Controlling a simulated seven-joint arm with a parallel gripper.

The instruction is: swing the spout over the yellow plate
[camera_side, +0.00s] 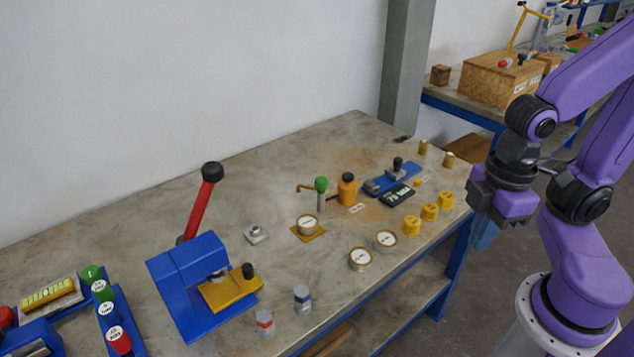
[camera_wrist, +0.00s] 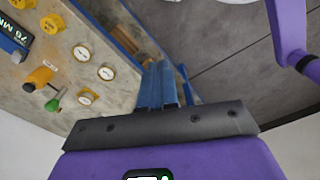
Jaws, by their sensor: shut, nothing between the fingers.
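The spout (camera_side: 305,187) is a thin brass arm on a short post with a green knob (camera_side: 321,184), on the workbench. It points left in the side view. The yellow plate (camera_side: 309,239) lies flat in front of the post, with a round white-faced dial on it. The spout is not above the plate; it points off behind it. The green knob also shows in the wrist view (camera_wrist: 52,104). My gripper (camera_side: 484,240) is off the bench's right edge, well away from the spout. Its blue fingers are together and empty in the wrist view (camera_wrist: 158,75).
An orange bottle (camera_side: 347,189) stands right of the post. Two dials (camera_side: 385,239) and several yellow weights (camera_side: 430,211) lie between my gripper and the spout. A blue press (camera_side: 190,281) with a red lever stands at left. Bare bench lies behind the spout.

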